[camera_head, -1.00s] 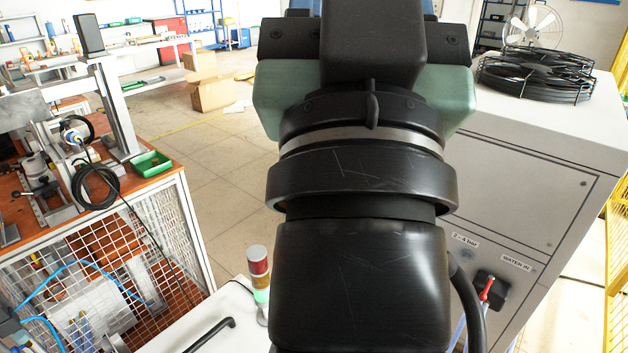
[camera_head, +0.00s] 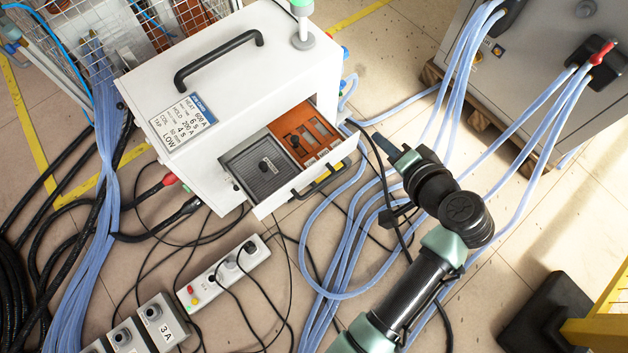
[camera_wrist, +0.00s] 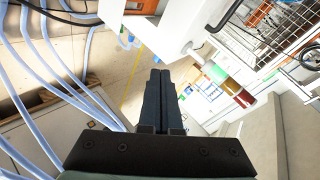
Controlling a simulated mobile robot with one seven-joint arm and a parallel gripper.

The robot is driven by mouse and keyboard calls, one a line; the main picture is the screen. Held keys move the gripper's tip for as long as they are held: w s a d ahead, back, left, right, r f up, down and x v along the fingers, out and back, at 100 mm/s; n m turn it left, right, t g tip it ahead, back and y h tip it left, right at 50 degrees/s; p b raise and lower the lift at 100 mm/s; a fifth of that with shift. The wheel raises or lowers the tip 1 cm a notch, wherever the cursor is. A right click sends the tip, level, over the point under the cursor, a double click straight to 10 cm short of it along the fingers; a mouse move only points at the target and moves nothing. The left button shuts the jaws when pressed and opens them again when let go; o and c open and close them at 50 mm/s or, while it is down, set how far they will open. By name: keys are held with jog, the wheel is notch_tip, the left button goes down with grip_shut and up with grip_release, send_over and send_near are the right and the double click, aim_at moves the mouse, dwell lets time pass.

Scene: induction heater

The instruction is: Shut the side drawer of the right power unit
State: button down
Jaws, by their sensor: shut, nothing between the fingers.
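The white power unit (camera_head: 200,65) has a black top handle and a label on its front edge. Its side drawer (camera_head: 310,180) stands open toward the lower right, with a dark bar handle (camera_head: 322,181) on its front panel. Inside are a grey section with a black knob and an orange tray with slots. My gripper (camera_head: 381,142) is shut and empty, just right of the drawer's far end, apart from it in the picture. In the wrist view my closed fingers (camera_wrist: 160,73) point toward a white housing (camera_wrist: 158,32); the drawer front is not clearly visible there.
Blue hoses (camera_head: 350,235) and black cables lie on the floor below and right of the drawer. A power strip (camera_head: 223,270) lies at lower centre. A grey cabinet (camera_head: 535,90) on a wooden pallet stands at upper right. A wire-mesh cage (camera_head: 85,30) is at upper left.

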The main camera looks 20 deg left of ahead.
jog(key=s+a+f+m+g+y+b, duration=0.1)
jog(key=s+f+y+b, duration=0.15)
jog(key=s+f, duration=0.4)
jog(key=s+a+f+m+g+y+b, duration=0.1)
jog(key=s+a+f+b, duration=0.15)
jog(key=f, duration=0.75)
jog(key=b, duration=0.7)
send_near(306, 172)
jog(key=x, duration=0.6)
jog(key=shift+s+d+f, duration=0.15)
jog(key=shift+f, duration=0.2)
jog(key=shift+w+a+r, duration=0.1)
jog(key=shift+w+a, duration=0.15)
jog(key=shift+a, duration=0.1)
jog(key=shift+w+a, duration=0.25)
jog(key=shift+a, duration=0.05)
jog(key=w+a, duration=0.2)
jog(key=a, duration=0.1)
jog(key=w+a+b, duration=0.1)
jog(key=w+a, duration=0.2)
jog(key=a, duration=0.1)
jog(key=w+a, duration=0.2)
jog(key=a, duration=0.1)
jog(key=shift+w+a, duration=0.15)
jog(key=shift+w, duration=0.05)
